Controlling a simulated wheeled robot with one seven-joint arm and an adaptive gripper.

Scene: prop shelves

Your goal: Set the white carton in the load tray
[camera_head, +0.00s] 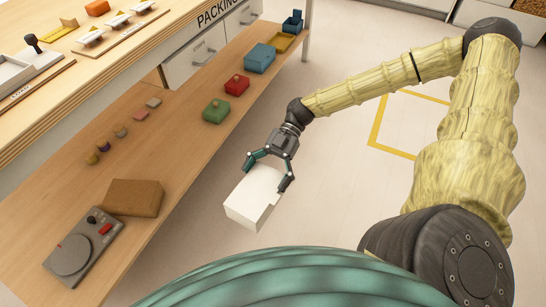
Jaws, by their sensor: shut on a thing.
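The white carton (252,205) hangs in my gripper (267,176), held between its two green fingers. It is over the pale floor, to the right of the lower wooden shelf's front edge, clear of the shelf. The fingers hide part of its upper end. A light grey tray (22,76) with a black-knobbed lever sits on the upper shelf at the left edge, partly cut off. Its label is too small to read, so I cannot tell if it is the load tray.
The lower shelf (175,150) holds a brown box (133,197), a grey device with a round plate (82,247), small blocks, and green (216,111), red (237,85) and blue (260,58) boxes. White drawers (195,62) stand behind. Yellow tape (380,122) marks the open floor.

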